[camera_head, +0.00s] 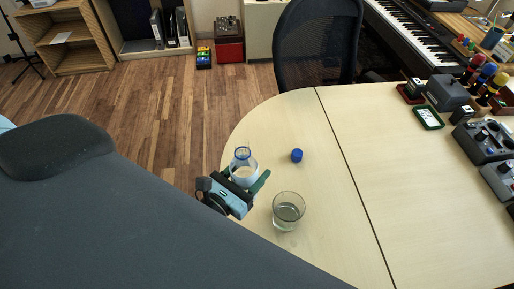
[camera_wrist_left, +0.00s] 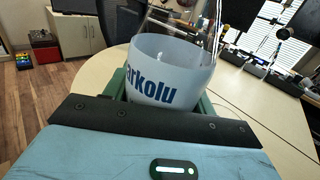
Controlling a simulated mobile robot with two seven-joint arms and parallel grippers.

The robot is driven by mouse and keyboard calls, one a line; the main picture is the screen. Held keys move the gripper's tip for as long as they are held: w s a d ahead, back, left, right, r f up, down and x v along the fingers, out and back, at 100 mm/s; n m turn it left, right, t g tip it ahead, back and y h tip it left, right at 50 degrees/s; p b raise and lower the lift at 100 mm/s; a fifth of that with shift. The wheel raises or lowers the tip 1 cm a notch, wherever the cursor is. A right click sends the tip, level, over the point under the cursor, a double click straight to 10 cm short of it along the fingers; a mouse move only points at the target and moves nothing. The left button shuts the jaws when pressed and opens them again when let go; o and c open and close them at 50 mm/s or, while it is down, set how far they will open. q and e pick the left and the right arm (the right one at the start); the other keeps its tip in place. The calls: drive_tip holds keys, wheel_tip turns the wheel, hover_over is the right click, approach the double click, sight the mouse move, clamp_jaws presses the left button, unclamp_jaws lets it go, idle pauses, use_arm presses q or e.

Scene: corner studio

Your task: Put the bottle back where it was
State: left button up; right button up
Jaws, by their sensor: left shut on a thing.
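The bottle (camera_head: 243,172) is clear with a white label and an open neck with a blue ring. My left gripper (camera_head: 250,184) is shut on it near the table's left edge, and the bottle looks upright. In the left wrist view the bottle (camera_wrist_left: 170,72) stands between the green fingers, with blue lettering on its label; its top is out of that view. I cannot tell whether its base touches the table. A blue cap (camera_head: 297,155) lies on the table to the right of the bottle. My right gripper is not in view.
A glass (camera_head: 288,211) with some liquid stands on the pale table (camera_head: 340,215), close to my left gripper. Electronic devices (camera_head: 484,140) crowd the table's right side. An office chair (camera_head: 318,45) stands behind it. The table's middle is clear.

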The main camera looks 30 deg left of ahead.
use_arm(q)
drive_tip(key=shift+w+a+f+b, duration=0.35)
drive_tip(key=shift+w+a+f, duration=0.45)
drive_tip(key=shift+w, duration=1.2)
drive_tip(key=shift+w+a+f+b, duration=0.35)
drive_tip(key=shift+w+a+f, duration=0.4)
drive_tip(key=shift+w, duration=1.25)
drive_tip(key=shift+w+a+f+b, duration=0.45)
drive_tip(key=shift+w+f, duration=0.55)
drive_tip(key=shift+w, duration=1)
drive_tip(key=shift+a+r, duration=0.1)
drive_tip(key=shift+r, duration=0.15)
drive_tip(key=shift+w+f, duration=0.1)
drive_tip(key=shift+f, duration=0.15)
drive_tip(key=o, duration=1.2)
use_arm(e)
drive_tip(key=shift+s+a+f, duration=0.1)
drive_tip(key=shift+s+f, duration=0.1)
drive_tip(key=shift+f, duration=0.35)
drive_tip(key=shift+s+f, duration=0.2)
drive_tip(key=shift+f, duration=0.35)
use_arm(q)
drive_tip(key=shift+r, duration=0.15)
